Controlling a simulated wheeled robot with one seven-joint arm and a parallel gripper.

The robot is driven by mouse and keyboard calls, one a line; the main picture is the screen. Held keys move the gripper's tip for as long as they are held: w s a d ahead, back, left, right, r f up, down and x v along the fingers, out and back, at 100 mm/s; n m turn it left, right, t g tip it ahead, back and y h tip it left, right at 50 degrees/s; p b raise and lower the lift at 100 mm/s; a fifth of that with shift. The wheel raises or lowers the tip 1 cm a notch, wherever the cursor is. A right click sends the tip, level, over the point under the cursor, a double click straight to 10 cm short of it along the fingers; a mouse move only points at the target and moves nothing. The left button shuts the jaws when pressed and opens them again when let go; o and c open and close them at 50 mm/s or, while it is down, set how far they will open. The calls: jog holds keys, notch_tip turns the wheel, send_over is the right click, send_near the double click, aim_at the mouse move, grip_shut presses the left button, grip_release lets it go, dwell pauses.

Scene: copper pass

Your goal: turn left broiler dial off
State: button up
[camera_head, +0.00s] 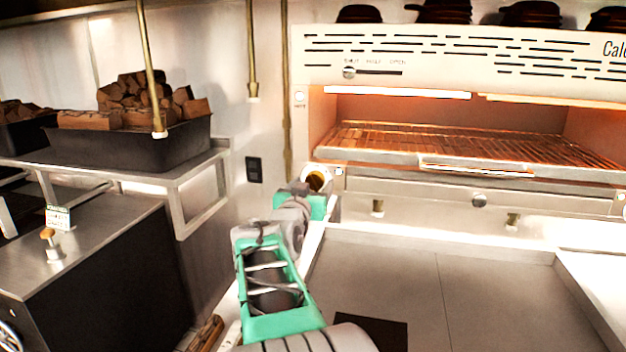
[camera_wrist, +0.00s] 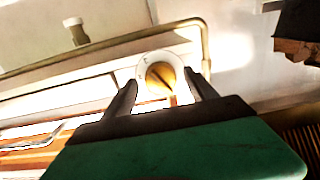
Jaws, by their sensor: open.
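The left broiler dial (camera_wrist: 160,78) is a round brass-coloured knob with a white marked ring, seen in the wrist view between the two dark fingers of my gripper (camera_wrist: 162,90). The fingers are apart, one on each side of the dial; I cannot tell whether they touch it. In the head view the dial (camera_head: 317,178) sits at the lower left corner of the broiler (camera_head: 450,50), just beyond the end of my arm. The fingertips are hidden there behind my wrist. The broiler glows orange inside above its wire rack.
A steel ledge (camera_head: 420,262) lies below the broiler. Hanging brass rods (camera_head: 152,75) and a shelf with a dark tray (camera_head: 135,148) of wood chunks stand at left. A wall outlet (camera_head: 254,169) is left of my arm. Dark pans sit on top of the broiler.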

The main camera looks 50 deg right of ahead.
jog(key=shift+w+d, duration=0.2)
jog(key=shift+d, duration=0.15)
jog(key=shift+c, duration=0.3)
jog(key=c, duration=1.3)
